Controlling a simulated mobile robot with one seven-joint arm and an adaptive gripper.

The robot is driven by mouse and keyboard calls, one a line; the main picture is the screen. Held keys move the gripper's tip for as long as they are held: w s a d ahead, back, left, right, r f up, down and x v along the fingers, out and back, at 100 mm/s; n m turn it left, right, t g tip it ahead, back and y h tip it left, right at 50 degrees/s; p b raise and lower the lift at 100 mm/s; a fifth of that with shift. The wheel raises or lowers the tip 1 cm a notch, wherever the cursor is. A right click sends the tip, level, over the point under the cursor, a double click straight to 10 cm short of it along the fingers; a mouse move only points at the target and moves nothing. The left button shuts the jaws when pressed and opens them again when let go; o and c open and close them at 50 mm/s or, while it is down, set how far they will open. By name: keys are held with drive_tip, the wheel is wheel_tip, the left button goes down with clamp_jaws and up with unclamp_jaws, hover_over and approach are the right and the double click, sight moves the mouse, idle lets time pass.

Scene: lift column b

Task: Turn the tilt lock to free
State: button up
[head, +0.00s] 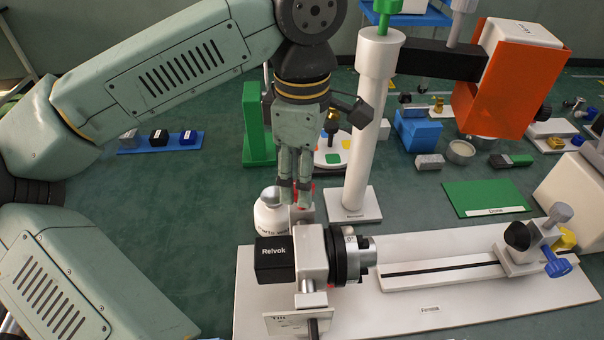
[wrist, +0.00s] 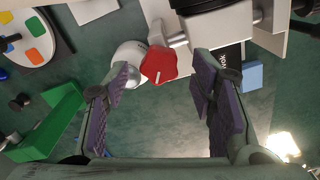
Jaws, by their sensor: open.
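A red knob (wrist: 159,65) with a white pointer line sits on a shaft at the rear of the white-and-black lift unit (head: 312,262). Only small red edges of the knob (head: 312,188) show behind my fingers in the head view. My gripper (head: 294,198) points down over it. In the wrist view my gripper (wrist: 163,80) is open and empty, with the knob ahead between the finger lines, apart from both pads. A label plate (head: 285,322) that seems to read "Tilt" stands at the unit's front beside a dark handle. Any lock markings are unreadable.
A white bottle (head: 270,215) stands close left of the fingers. A white column (head: 371,130) rises to the right on its own base. A green block (head: 257,125) stands behind left. The white baseplate (head: 440,310) carries a rail to the right.

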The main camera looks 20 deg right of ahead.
drive_tip(key=shift+f, duration=0.8)
drive_tip(key=shift+c, duration=0.3)
drive_tip(key=c, duration=1.1)
